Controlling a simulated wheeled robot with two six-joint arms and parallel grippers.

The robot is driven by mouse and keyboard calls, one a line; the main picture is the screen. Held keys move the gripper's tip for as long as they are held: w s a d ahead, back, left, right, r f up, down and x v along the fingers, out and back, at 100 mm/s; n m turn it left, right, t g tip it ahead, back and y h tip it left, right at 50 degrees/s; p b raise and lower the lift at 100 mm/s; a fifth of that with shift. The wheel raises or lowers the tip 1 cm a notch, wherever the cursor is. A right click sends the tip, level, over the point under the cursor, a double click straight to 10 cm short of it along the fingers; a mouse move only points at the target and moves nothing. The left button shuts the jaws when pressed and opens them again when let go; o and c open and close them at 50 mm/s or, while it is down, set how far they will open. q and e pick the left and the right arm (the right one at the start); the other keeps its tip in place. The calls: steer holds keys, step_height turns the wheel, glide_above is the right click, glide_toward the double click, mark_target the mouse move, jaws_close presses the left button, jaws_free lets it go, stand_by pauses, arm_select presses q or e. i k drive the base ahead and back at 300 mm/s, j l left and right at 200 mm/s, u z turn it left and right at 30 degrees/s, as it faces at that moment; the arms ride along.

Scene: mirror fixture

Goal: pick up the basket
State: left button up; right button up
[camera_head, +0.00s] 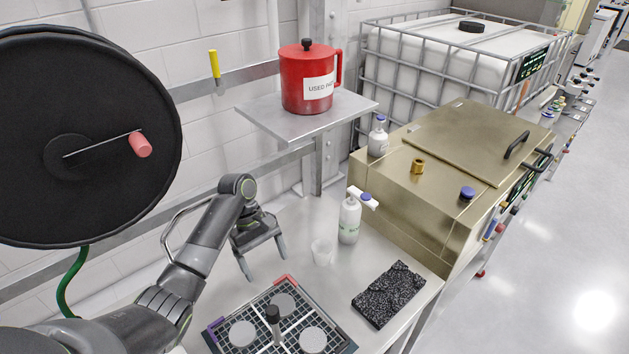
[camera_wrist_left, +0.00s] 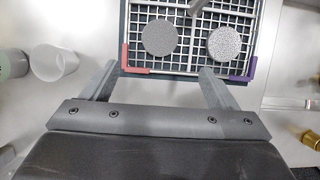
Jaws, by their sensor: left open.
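The basket (camera_head: 308,318) is a square metal grid in a dark frame with red and purple corners. It lies on the bench and holds grey round discs, with a dark upright handle (camera_head: 273,318) at its middle. In the left wrist view the basket (camera_wrist_left: 190,62) fills the top, with its near edge by the fingertips. My left gripper (camera_head: 264,268) is open and empty, above the bench near the basket's back edge. Its two spread fingers also show in the left wrist view (camera_wrist_left: 157,72). My right gripper is not in view.
A white bottle (camera_head: 349,222), a clear cup (camera_head: 323,251) and a black speckled block (camera_head: 388,294) stand right of the gripper. A brass-coloured box (camera_head: 400,195) is behind them. A red pot (camera_head: 305,80) sits on a raised shelf (camera_head: 262,117). A black reel (camera_head: 60,200) hangs at left.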

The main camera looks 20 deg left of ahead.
mark_target(275, 326)
steer(key=k+l, duration=1.1)
steer(key=k, duration=0.2)
